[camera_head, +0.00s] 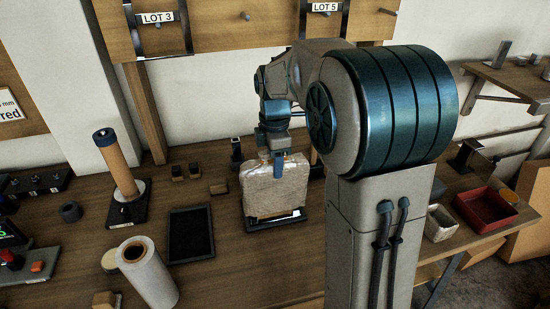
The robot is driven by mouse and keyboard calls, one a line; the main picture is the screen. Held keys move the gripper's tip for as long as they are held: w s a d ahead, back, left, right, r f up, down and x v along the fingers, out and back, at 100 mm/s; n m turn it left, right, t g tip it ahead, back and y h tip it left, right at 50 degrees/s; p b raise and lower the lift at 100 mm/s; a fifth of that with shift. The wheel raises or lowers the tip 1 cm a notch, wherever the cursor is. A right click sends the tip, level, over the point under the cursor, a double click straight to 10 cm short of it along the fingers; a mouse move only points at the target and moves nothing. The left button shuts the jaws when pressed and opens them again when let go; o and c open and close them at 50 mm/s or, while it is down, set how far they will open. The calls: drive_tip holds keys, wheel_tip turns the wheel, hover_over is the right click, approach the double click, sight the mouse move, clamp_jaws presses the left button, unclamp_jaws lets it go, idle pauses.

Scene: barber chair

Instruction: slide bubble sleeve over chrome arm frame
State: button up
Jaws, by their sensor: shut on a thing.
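The bubble sleeve (265,194) is a pale, cloudy, boxy bag in the middle of the bench. It stands upright above a black base (262,226). A bright strip, probably part of the chrome arm frame (290,214), shows below the sleeve's lower edge; the sleeve hides the rest, so I cannot tell how far it encloses the frame. My gripper (279,167) points down at the sleeve's top edge and is shut on it. My arm reaches in from the right and its fingertips are small in this view.
A red bin (486,208) and a grey box (440,223) sit right. Chrome frames hang under LOT 3 (158,18) and LOT 5 (325,7).

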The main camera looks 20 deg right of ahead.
drive_tip(key=shift+f+b, duration=1.05)
drive_tip(key=shift+f, duration=0.8)
drive_tip(key=o, duration=1.3)
wheel_tip(320, 180, up, 14)
drive_tip(key=shift+f+p, duration=0.1)
drive_tip(key=shift+p, duration=0.35)
